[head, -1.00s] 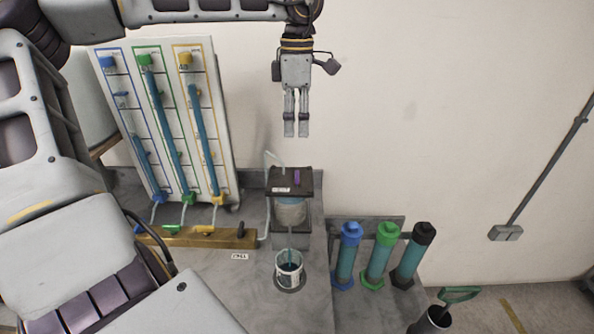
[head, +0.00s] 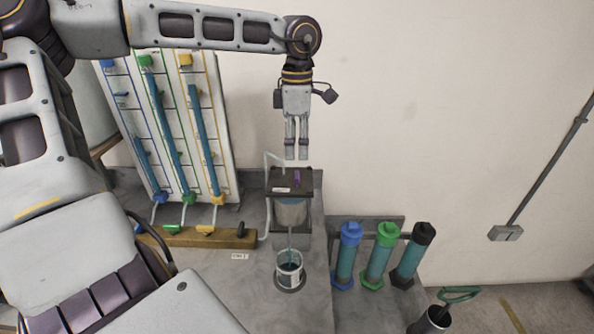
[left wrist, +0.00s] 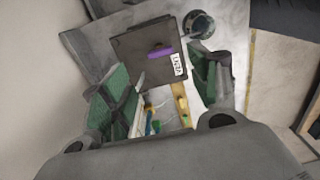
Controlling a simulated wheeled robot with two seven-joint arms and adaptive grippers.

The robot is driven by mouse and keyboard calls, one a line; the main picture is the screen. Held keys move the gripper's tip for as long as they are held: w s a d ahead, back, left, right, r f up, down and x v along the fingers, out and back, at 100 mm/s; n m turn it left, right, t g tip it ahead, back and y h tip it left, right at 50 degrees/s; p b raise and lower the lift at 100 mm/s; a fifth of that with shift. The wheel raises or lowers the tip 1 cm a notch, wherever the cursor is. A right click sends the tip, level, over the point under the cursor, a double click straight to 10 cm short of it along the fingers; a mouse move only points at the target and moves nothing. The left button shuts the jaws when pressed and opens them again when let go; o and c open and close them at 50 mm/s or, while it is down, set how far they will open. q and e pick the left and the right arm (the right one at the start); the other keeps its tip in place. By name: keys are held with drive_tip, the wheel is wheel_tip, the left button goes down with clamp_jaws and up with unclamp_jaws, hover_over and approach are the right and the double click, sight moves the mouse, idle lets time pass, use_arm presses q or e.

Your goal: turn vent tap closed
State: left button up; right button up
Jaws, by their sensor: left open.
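The vent tap is a small purple handle (head: 297,176) on the dark lid of a box-topped vessel (head: 289,190). In the left wrist view the purple handle (left wrist: 160,52) lies on the dark lid beside a white label that seems to read VENT. My left gripper (head: 296,156) points down just above the lid, open and empty, apart from the handle. In the left wrist view its two green-padded fingers (left wrist: 165,85) stand apart, with the lid beyond them. My right gripper is not in view.
A panel with blue, green and yellow tubes (head: 222,130) stands at the left, above a brass manifold (head: 240,238) with small taps. A cup (head: 289,272) stands below the vessel. Blue, green and black-capped cylinders (head: 380,255) stand at right. The wall above them is clear.

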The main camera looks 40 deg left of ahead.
sight(297, 175)
use_arm(q)
drive_tip(key=shift+f, duration=4.1)
drive_tip(key=shift+c, duration=0.2)
drive_tip(key=c, duration=1)
